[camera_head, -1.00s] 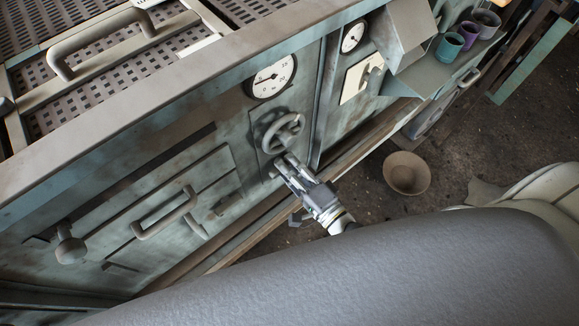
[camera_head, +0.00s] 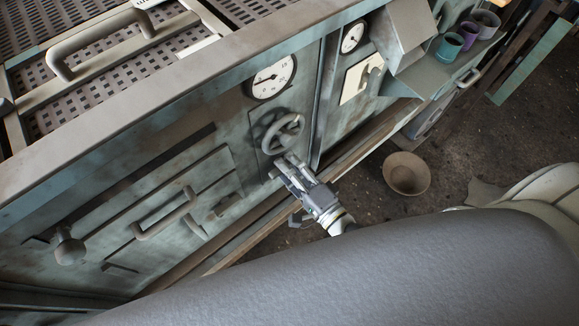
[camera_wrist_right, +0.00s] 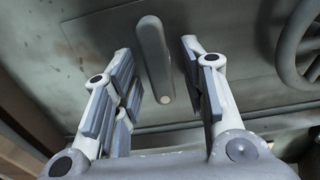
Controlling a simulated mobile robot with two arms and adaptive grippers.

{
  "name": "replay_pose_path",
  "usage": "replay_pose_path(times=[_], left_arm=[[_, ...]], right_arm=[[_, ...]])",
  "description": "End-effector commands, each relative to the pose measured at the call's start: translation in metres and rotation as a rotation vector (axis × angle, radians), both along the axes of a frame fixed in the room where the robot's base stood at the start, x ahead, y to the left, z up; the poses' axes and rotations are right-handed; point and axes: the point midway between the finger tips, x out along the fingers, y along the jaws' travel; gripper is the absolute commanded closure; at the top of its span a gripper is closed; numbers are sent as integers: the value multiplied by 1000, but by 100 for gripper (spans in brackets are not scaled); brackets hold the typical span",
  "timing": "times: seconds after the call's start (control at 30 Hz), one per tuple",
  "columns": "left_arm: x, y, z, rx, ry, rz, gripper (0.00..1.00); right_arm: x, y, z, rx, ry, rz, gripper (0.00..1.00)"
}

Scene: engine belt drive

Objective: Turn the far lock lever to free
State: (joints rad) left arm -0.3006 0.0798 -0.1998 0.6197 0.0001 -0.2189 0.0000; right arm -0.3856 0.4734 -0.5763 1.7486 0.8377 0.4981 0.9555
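My right gripper (camera_head: 286,165) is at the drive's front face, just below the handwheel (camera_head: 284,132). In the right wrist view the right gripper (camera_wrist_right: 165,85) is open, with its padded fingers wide apart. A grey, rounded lever (camera_wrist_right: 154,57) on the panel shows between the fingers, with a gap on each side. Its pale end points towards the gripper's palm. In the head view this lever is mostly hidden by the fingers. I cannot tell for certain that it is the far lock lever. My left gripper is not in view.
The handwheel is close to the right finger in the wrist view (camera_wrist_right: 301,45). A round gauge (camera_head: 272,77) is above it. A panel handle (camera_head: 164,215) and a knob (camera_head: 69,250) are to the left. A bucket (camera_head: 406,174) stands on the floor at right.

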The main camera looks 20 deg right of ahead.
Motion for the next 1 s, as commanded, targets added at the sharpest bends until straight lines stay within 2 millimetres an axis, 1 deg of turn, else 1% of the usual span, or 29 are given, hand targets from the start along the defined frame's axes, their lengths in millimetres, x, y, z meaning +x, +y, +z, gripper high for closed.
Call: replay_pose_path(times=[0.07, 0.17, 0.5, 0.6, 0.7, 0.8, 1.0], left_arm=[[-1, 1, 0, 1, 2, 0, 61], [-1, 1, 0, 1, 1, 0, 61], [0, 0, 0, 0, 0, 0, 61], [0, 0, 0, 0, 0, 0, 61], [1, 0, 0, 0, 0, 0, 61], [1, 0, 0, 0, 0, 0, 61], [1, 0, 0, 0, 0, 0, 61]], right_arm=[[-4, -1, 0, -1, 2, 0, 61], [-16, -6, -1, -2, 3, 1, 61], [-83, -29, -1, -3, 4, 2, 61], [-97, -35, -1, 0, 4, 1, 61], [-107, -39, -1, -1, 3, 1, 61], [-112, -40, 0, 0, 1, 1, 61], [-113, -41, 0, 0, 0, 0, 61]])
